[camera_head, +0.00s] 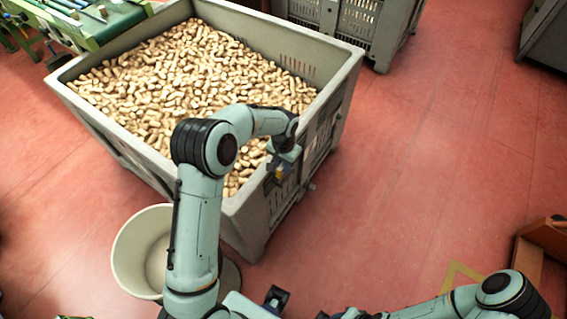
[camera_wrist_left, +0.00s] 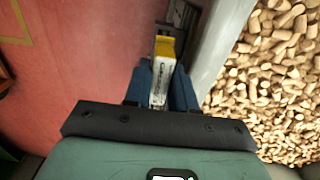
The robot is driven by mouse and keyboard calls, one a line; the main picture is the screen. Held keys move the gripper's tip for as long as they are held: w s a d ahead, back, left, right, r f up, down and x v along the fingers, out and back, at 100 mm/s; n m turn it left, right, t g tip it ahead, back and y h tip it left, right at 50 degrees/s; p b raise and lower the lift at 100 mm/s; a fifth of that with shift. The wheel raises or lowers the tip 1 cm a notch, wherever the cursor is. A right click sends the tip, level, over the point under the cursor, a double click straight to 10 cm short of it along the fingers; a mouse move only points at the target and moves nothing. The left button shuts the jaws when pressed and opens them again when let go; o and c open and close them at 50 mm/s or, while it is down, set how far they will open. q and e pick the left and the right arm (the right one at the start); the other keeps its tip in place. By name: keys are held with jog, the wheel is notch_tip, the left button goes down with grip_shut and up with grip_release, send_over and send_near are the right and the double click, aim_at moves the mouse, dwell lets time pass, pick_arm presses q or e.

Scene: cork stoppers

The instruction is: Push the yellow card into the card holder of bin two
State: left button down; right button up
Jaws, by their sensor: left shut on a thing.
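A big grey bin (camera_head: 245,215) full of corks stands ahead of me; I see no number on it. It also shows in the left wrist view (camera_wrist_left: 220,45). My left gripper (camera_head: 282,169) is at the outside of the bin's right wall, below the rim. In the left wrist view its blue fingers (camera_wrist_left: 161,90) are shut on the yellow card (camera_wrist_left: 164,47), which has a yellow end and a white printed part. The card's yellow end points away from the gripper, beside the bin wall. I cannot clearly make out the card holder. My right gripper is not clearly visible.
A round cream tub (camera_head: 135,250) stands in front of the bin at the left. Another grey bin (camera_head: 385,30) is behind, and a green conveyor (camera_head: 110,25) is at the far left. A brown wooden piece (camera_head: 545,235) is at the right. The red floor right of the bin is clear.

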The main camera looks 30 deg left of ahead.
pick_arm(q)
jog(key=shift+f+b, duration=0.95)
jog(key=shift+f, duration=0.7)
dwell(1.3)
jog(key=c, duration=0.8)
grip_release()
jog(key=shift+c, duration=0.2)
jog(key=shift+r, duration=0.15)
jog(key=shift+r, duration=0.35)
notch_tip(320, 180, up, 12)
jog(key=shift+d+r+p, duration=0.1)
jog(key=shift+r+p, duration=0.15)
jog(key=shift+p, duration=0.2)
jog(key=shift+s+f, duration=0.1)
